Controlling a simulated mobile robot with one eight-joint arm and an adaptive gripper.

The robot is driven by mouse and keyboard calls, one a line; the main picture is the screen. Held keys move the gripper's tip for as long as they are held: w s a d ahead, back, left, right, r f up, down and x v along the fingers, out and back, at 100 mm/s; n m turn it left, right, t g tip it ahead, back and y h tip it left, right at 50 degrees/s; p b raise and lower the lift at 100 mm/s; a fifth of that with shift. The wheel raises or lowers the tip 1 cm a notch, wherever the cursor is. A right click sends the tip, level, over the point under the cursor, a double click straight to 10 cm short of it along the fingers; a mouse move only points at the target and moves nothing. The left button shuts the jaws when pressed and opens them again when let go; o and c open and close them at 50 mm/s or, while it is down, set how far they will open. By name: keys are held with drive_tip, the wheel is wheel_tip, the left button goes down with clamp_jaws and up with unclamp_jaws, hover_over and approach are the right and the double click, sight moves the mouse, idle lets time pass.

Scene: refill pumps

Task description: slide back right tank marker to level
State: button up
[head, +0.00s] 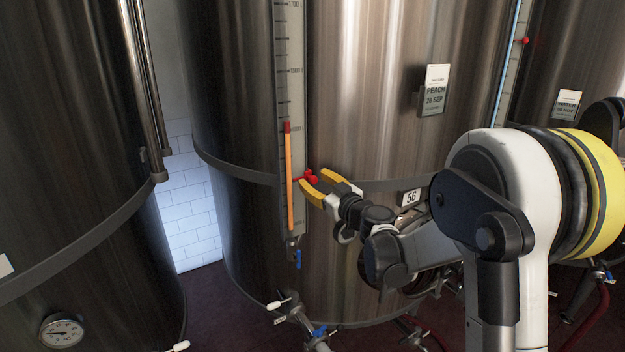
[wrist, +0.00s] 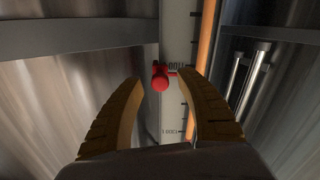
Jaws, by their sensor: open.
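The red marker (head: 309,177) sits on the right edge of the level gauge (head: 292,80) on the middle tank. The gauge's orange column (head: 289,185) has a red top (head: 287,127) that stands well above the marker. My gripper (head: 324,189) is open at the marker, its yellow fingers pointing toward the gauge. In the wrist view the red marker (wrist: 160,80) shows between and just ahead of the two fingertips of my gripper (wrist: 162,82). The fingers look apart from it on both sides; contact is not clear.
The middle tank carries a PEACH sign (head: 434,90) and a 56 plate (head: 411,197). A blue-handled valve (head: 298,258) hangs below the gauge. Another tank (head: 70,120) stands at left. A further gauge with a red marker (head: 525,41) is at upper right.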

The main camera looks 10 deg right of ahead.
sight(306, 127)
drive_tip(key=shift+w+a, duration=0.2)
drive_tip(key=shift+w, duration=0.4)
clamp_jaws()
wheel_tip(306, 127, up, 14)
drive_tip(key=p, duration=0.6)
drive_tip(key=shift+f, duration=0.1)
unclamp_jaws()
